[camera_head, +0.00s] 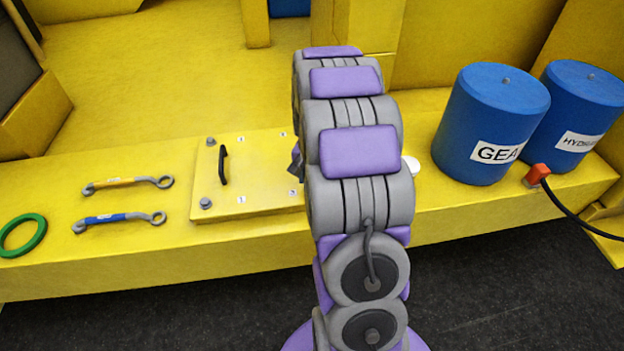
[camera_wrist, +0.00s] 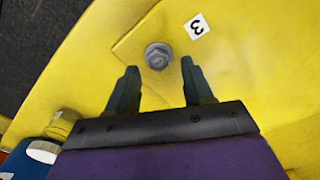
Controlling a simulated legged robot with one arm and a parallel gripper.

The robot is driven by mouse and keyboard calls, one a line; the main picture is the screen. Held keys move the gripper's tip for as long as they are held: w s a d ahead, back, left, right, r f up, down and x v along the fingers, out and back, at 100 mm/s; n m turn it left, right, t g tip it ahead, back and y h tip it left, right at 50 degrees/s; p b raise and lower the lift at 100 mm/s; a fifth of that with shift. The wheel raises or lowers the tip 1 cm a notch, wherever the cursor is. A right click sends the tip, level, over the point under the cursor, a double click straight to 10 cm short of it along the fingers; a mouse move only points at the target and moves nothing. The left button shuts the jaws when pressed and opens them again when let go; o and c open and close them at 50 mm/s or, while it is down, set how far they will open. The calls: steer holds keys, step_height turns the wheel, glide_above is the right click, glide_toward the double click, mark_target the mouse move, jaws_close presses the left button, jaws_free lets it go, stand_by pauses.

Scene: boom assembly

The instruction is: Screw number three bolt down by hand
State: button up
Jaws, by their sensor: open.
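The number three bolt (camera_wrist: 158,56) is a grey hex bolt with a washer, at a corner of the yellow cover plate (camera_wrist: 195,70). A white label "3" (camera_wrist: 197,26) lies beside it. My gripper (camera_wrist: 159,65) is open, with its two dark fingers on either side of the bolt and nothing held. The bolt head shows just past the line between the fingertips; I cannot tell whether they touch it. In the head view the plate (camera_head: 240,180) has a black handle (camera_head: 222,165), with bolts at its left corners (camera_head: 206,203) (camera_head: 211,142). My arm hides its right side there.
Two blue drums (camera_head: 490,125) (camera_head: 583,115) stand right of my arm, with an orange connector (camera_head: 537,175) and black hose. Two wrenches (camera_head: 128,184) (camera_head: 119,220) and a green ring (camera_head: 22,235) lie left on the yellow ledge. Dark floor (camera_head: 180,315) lies in front.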

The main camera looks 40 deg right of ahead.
step_height(320, 180, up, 16)
steer(key=p, duration=0.2)
stand_by(0.6)
